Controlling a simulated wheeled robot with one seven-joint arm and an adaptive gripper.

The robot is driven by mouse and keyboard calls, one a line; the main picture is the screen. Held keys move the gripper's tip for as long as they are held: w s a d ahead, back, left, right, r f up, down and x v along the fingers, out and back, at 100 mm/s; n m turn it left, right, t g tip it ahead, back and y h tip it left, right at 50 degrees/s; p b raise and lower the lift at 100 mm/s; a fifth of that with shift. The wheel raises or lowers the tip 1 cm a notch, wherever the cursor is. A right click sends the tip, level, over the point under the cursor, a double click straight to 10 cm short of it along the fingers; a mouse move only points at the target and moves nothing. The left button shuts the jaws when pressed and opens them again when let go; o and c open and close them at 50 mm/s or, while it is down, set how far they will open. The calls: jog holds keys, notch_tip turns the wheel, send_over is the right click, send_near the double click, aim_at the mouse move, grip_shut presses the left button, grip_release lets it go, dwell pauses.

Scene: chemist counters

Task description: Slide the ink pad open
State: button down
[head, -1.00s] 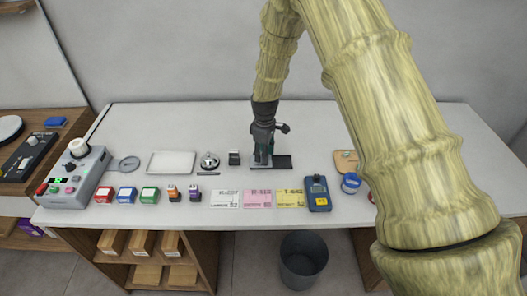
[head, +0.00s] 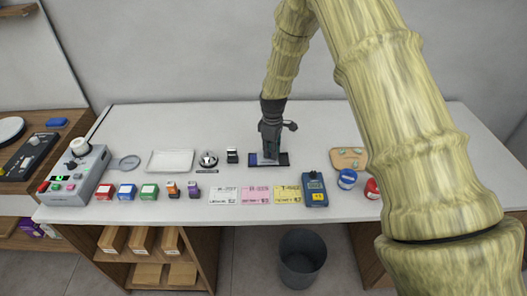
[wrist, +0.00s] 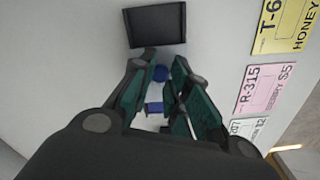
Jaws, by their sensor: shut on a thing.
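The ink pad (head: 284,160) lies on the white counter as a low black tray. In the head view a bluish surface shows at its left part, just left of my gripper (head: 268,154). My gripper points down over the middle of the pad. In the wrist view the tray's black end (wrist: 155,26) shows beyond the fingertips. My gripper is shut on a part of the ink pad, with blue (wrist: 161,73) showing between the fingers. The fingers hide most of the held part.
A wooden board (head: 347,158) is to the right. The counter behind the pad is clear.

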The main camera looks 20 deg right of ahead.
jog(key=shift+s+d+f, duration=0.1)
jog(key=shift+s+d, duration=0.15)
jog(key=shift+d, duration=0.55)
jog(key=shift+s+d, duration=0.25)
jog(key=shift+d, duration=0.55)
jog(key=c, duration=1.3)
grip_release()
jog(key=shift+c, duration=0.2)
notch_tip(320, 180, up, 12)
